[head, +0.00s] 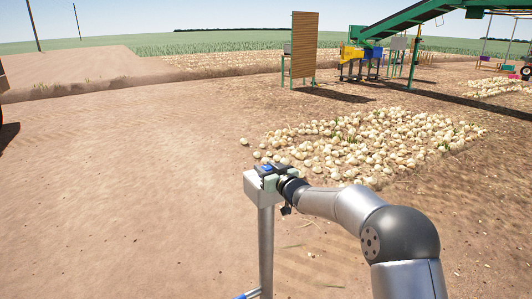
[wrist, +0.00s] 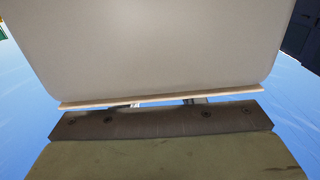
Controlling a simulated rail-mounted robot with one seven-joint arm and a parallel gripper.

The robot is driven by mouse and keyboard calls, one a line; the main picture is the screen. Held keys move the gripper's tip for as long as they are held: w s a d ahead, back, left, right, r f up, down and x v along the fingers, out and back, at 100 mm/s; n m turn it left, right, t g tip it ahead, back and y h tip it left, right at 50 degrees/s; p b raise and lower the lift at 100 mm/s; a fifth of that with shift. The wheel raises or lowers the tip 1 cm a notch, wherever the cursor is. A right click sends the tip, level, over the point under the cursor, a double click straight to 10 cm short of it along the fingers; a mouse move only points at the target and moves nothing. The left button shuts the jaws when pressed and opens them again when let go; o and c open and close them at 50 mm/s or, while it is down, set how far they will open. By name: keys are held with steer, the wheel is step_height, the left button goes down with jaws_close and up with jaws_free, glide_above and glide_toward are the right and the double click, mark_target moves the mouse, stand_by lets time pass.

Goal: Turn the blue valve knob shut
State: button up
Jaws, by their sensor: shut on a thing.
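The blue valve knob (head: 267,168) is a small blue patch on top of a grey upright pipe (head: 266,245) in the head view. My gripper (head: 270,172) is at the pipe's top, its pale fingers shut around the knob. The fingers hide most of the knob, so its turn angle cannot be read. In the wrist view a pale grey surface fills the top. A dark bar with screws and an olive-green pad lie below it. Blue shows at both sides there, but I cannot tell whether it is the knob or sky.
A wide pile of onions (head: 370,143) lies on the soil behind and right of the pipe. A green elevator conveyor (head: 425,18) and a brown panel (head: 304,48) stand farther back. The soil on the left is open. A small blue part shows low beside the pipe (head: 248,294).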

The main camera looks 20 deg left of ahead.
steer(key=n+g+y+p, duration=0.1)
steer(key=p, duration=0.2)
steer(key=r+n+g+y+p, duration=0.1)
steer(key=g+p, duration=0.1)
steer(key=p, duration=0.2)
steer(key=shift+n+g, duration=0.3)
steer(key=shift+n, duration=0.1)
steer(key=g+p, duration=0.1)
steer(key=n+g+y+p, duration=0.1)
steer(key=shift+f+n+g, duration=0.25)
steer(key=shift+n+g, duration=0.05)
steer(key=shift+g, duration=0.1)
steer(key=n+g, duration=0.2)
steer(key=g, duration=0.1)
steer(key=shift+f+y, duration=0.4)
steer(key=shift+n+g+b, duration=0.3)
steer(key=shift+n+g, duration=0.4)
steer(key=shift+g, duration=0.3)
steer(key=shift+n+g+b, duration=0.35)
steer(key=shift+n+g, duration=0.05)
steer(key=shift+g, duration=0.2)
steer(key=shift+r, duration=0.15)
steer(key=o, duration=1)
